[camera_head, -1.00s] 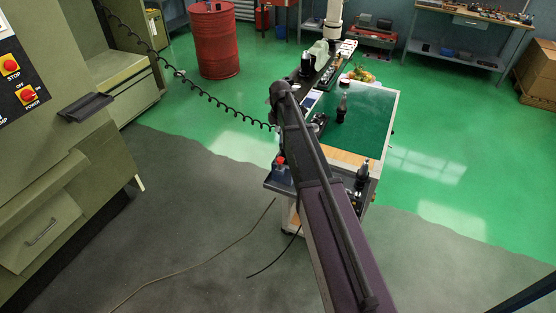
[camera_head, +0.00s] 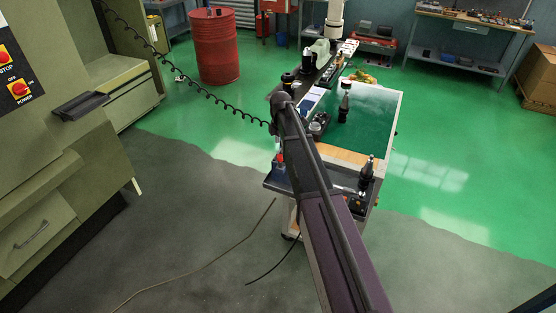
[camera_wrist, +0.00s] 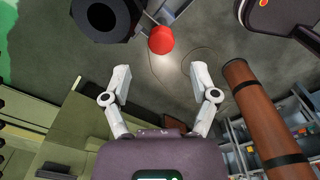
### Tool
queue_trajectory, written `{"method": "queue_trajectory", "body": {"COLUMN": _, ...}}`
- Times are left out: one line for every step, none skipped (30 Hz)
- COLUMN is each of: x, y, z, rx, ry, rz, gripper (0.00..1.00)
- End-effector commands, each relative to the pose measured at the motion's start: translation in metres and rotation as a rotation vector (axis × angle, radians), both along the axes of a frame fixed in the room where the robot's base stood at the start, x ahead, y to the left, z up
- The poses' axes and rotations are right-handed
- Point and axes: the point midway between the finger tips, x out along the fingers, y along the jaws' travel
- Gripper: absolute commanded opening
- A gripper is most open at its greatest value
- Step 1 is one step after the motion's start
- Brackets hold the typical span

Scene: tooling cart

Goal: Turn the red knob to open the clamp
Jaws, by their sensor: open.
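The red knob (camera_wrist: 161,40) is a round red ball in the wrist view, just above the gap between my fingers. Grey metal parts that may belong to the clamp (camera_wrist: 150,17) are partly visible behind it; whether the clamp is open cannot be told. My gripper (camera_wrist: 160,76) is open and empty, its two white fingers spread to either side below the knob, with no visible contact. In the head view my arm hides the gripper. A small red spot on the cart's near left corner is partly hidden there, and I cannot tell if it is the knob.
The tooling cart (camera_head: 352,156) carries bottles and tools. A dark hexagonal part (camera_wrist: 104,14) is left of the knob in the wrist view. A green machine (camera_head: 60,180) stands at left and a red barrel (camera_head: 215,48) behind. Grey floor right of the machine is mostly clear.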

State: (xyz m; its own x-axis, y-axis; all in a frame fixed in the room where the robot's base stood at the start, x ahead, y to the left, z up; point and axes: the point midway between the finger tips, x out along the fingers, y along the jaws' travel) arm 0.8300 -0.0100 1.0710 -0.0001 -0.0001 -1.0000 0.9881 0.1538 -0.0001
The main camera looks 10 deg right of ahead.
Motion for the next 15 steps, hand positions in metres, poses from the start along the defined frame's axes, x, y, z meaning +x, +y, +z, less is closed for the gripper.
{"method": "queue_trajectory", "body": {"x": 0.000, "y": 0.000, "z": -0.008, "rx": 0.000, "ry": 0.000, "rz": 0.000, "gripper": 0.76}}
{"method": "queue_trajectory", "body": {"x": 0.000, "y": 0.000, "z": -0.010, "rx": 0.000, "ry": 0.000, "rz": 0.000, "gripper": 0.76}}
{"method": "queue_trajectory", "body": {"x": 0.000, "y": 0.000, "z": -0.014, "rx": 0.000, "ry": 0.000, "rz": 0.000, "gripper": 0.76}}
{"method": "queue_trajectory", "body": {"x": 0.000, "y": 0.000, "z": -0.016, "rx": 0.000, "ry": 0.000, "rz": 0.000, "gripper": 0.76}}
{"method": "queue_trajectory", "body": {"x": 0.000, "y": 0.000, "z": -0.018, "rx": 0.000, "ry": 0.000, "rz": 0.000, "gripper": 0.76}}
{"method": "queue_trajectory", "body": {"x": 0.000, "y": 0.000, "z": -0.021, "rx": 0.000, "ry": 0.000, "rz": 0.000, "gripper": 0.76}}
{"method": "queue_trajectory", "body": {"x": 0.000, "y": 0.000, "z": -0.023, "rx": 0.000, "ry": 0.000, "rz": 0.000, "gripper": 0.76}}
{"method": "queue_trajectory", "body": {"x": 0.000, "y": 0.000, "z": -0.026, "rx": 0.000, "ry": 0.000, "rz": 0.000, "gripper": 0.76}}
{"method": "queue_trajectory", "body": {"x": 0.000, "y": 0.000, "z": -0.029, "rx": 0.000, "ry": 0.000, "rz": -0.001, "gripper": 0.76}}
{"method": "queue_trajectory", "body": {"x": 0.000, "y": 0.000, "z": -0.031, "rx": 0.000, "ry": 0.000, "rz": -0.001, "gripper": 0.76}}
{"method": "queue_trajectory", "body": {"x": 0.000, "y": 0.000, "z": -0.033, "rx": 0.000, "ry": 0.000, "rz": -0.001, "gripper": 0.76}}
{"method": "queue_trajectory", "body": {"x": 0.000, "y": -0.001, "z": -0.036, "rx": 0.000, "ry": 0.000, "rz": -0.001, "gripper": 0.76}}
{"method": "queue_trajectory", "body": {"x": 0.000, "y": 0.000, "z": -0.038, "rx": 0.000, "ry": 0.000, "rz": -0.001, "gripper": 0.76}}
{"method": "queue_trajectory", "body": {"x": 0.000, "y": -0.001, "z": -0.040, "rx": 0.000, "ry": 0.000, "rz": -0.001, "gripper": 0.76}}
{"method": "queue_trajectory", "body": {"x": 0.000, "y": -0.001, "z": -0.043, "rx": 0.000, "ry": 0.000, "rz": -0.001, "gripper": 0.76}}
